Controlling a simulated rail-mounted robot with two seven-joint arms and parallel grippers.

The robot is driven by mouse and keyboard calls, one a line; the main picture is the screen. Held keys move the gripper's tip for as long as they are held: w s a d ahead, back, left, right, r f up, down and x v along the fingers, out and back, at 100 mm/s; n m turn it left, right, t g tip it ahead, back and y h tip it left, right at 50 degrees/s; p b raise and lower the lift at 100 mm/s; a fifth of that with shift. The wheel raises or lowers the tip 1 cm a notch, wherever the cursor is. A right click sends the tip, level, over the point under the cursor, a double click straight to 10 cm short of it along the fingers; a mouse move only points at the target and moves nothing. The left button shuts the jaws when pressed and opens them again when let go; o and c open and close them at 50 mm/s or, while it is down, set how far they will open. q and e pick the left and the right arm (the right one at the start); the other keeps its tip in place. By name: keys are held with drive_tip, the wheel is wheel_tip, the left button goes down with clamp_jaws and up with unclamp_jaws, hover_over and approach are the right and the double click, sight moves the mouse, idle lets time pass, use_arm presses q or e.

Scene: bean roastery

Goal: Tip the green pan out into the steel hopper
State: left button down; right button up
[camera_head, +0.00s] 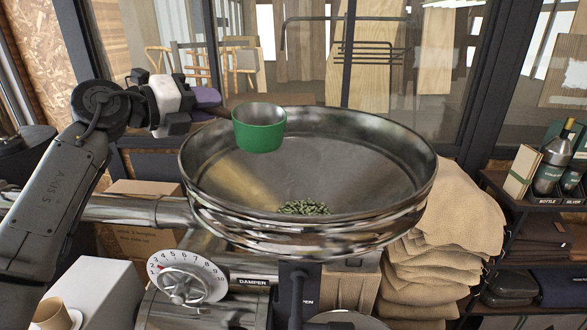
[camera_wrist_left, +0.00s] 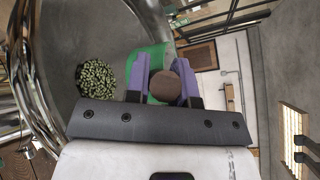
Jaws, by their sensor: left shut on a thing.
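The green pan (camera_head: 259,134) is above the left part of the steel hopper (camera_head: 412,180), near its back rim, and looks nearly upright. Its grey inside wall shows, but its bottom is hidden. My left gripper (camera_head: 210,102) is shut on the pan's handle, left of the pan. In the left wrist view, the purple fingers of the gripper (camera_wrist_left: 164,82) stand either side of the round brown handle end (camera_wrist_left: 170,88), with the green pan (camera_wrist_left: 148,58) beyond. A small pile of green beans (camera_head: 305,207) lies in the hopper's bottom; the beans (camera_wrist_left: 97,78) also show in the left wrist view. My right gripper is out of view.
A numbered damper dial (camera_head: 183,279) is below the hopper at the left. Stacked sacks (camera_head: 445,235) stand close to its right. A shelf with bottles (camera_head: 553,160) is at the far right. A dark-framed window (camera_head: 345,75) stands behind.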

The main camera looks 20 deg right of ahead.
use_arm(q)
drive_tip(key=shift+w+a+n, duration=0.1)
drive_tip(key=shift+w+n, duration=0.6)
drive_tip(key=shift+w, duration=0.15)
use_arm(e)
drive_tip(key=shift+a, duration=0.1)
use_arm(q)
drive_tip(key=shift+w+g, duration=0.1)
drive_tip(key=shift+g, duration=0.3)
